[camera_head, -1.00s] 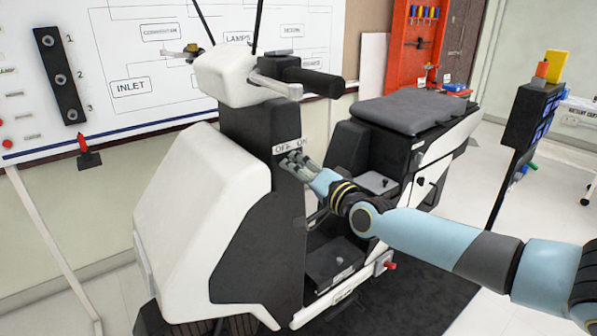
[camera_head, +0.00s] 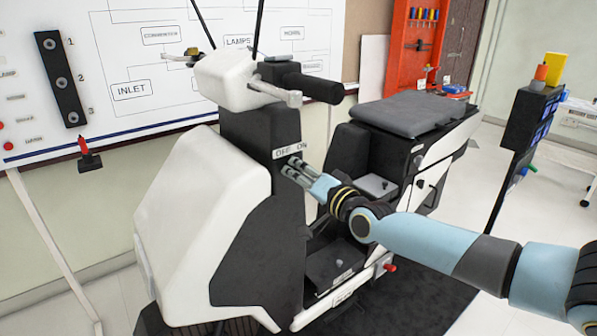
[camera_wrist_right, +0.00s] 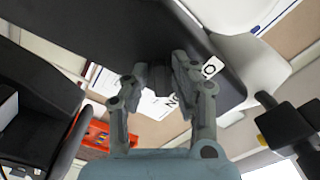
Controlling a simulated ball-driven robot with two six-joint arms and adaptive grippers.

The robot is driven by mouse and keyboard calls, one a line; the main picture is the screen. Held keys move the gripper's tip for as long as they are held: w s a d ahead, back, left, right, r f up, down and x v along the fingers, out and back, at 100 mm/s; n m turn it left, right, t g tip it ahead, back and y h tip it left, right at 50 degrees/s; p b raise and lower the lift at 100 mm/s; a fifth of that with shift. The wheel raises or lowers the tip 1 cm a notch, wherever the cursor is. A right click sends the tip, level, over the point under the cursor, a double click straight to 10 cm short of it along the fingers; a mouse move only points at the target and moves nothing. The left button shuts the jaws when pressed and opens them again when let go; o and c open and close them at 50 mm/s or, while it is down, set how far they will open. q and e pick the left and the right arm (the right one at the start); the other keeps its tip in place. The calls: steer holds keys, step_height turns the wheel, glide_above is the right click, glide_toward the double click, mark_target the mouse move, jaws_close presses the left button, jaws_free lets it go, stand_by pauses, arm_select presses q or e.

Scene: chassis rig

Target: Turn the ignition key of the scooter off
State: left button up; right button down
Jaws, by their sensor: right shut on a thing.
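The scooter (camera_head: 200,225) stands in the middle, white and dark, with a small OFF/ON label (camera_head: 290,151) on its dark front column (camera_head: 262,190). My right gripper (camera_head: 291,167) reaches in from the right, with its fingertips at the column just below the label. In the right wrist view my right gripper (camera_wrist_right: 160,76) has its two fingers on either side of a small dark piece in front of the dark panel. It is shut on this piece, which looks to be the ignition key. The key is mostly hidden, and its angle cannot be told. My left gripper is out of view.
The handlebar (camera_head: 305,82) stands above the gripper, and the grey seat (camera_head: 405,112) is behind to the right. A white diagram board (camera_head: 120,60) stands behind. A dark stand with a panel (camera_head: 530,120) is at right.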

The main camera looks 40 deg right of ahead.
steer(key=n+p, duration=0.2)
steer(key=n, duration=0.3)
steer(key=shift+d, duration=0.1)
steer(key=n+p, duration=0.2)
steer(key=n, duration=0.3)
steer(key=shift+f, duration=0.1)
steer(key=shift+p, duration=0.3)
steer(key=c, duration=1.3)
jaws_free()
steer(key=shift+s, duration=0.1)
steer(key=s, duration=0.8)
steer(key=s+a, duration=0.1)
steer(key=s, duration=0.3)
steer(key=shift+a, duration=0.1)
steer(key=shift+w, duration=0.1)
